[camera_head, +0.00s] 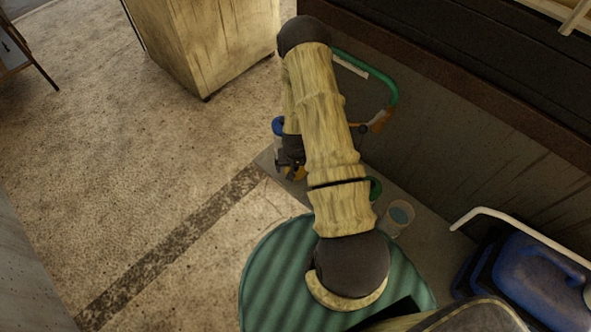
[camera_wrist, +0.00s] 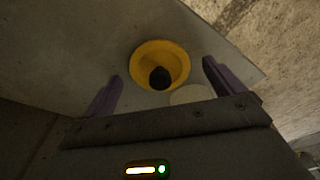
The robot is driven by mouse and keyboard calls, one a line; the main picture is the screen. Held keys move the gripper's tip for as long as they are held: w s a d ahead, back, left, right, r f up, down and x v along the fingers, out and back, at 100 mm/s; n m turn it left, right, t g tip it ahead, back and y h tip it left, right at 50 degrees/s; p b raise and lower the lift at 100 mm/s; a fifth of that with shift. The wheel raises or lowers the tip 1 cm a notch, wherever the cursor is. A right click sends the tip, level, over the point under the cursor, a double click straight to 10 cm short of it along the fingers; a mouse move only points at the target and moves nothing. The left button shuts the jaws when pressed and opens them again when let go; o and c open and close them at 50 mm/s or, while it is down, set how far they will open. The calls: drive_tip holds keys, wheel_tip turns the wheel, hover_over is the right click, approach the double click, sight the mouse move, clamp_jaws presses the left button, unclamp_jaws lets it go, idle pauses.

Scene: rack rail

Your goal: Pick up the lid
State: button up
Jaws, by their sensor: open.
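A round yellow piece with a dark knob at its middle, which looks like the lid (camera_wrist: 142,58), lies on the grey surface in the wrist view. My gripper (camera_wrist: 162,69) is open, with one purple finger on each side of the lid in the picture. I see nothing held between the fingers. In the head view a bit of yellow (camera_head: 299,175) shows just below my dark gripper (camera_head: 290,160), and my arm hides much around it. I cannot tell whether the fingers touch the lid.
A pale disc (camera_wrist: 188,95) lies close to the lid, partly hidden by my gripper. A blue-rimmed container (camera_head: 277,127) stands near my gripper. A clear cup (camera_head: 398,217), green ribbed drum (camera_head: 275,270) and blue jug (camera_head: 540,272) are nearby. A dark wall (camera_head: 440,150) stands behind.

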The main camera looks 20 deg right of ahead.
drive_tip(key=shift+c, duration=0.4)
drive_tip(key=c, duration=1)
drive_tip(key=shift+o, duration=0.2)
drive_tip(key=shift+r, duration=0.15)
wheel_tip(320, 180, up, 28)
drive_tip(key=b, duration=0.1)
drive_tip(key=shift+b, duration=0.35)
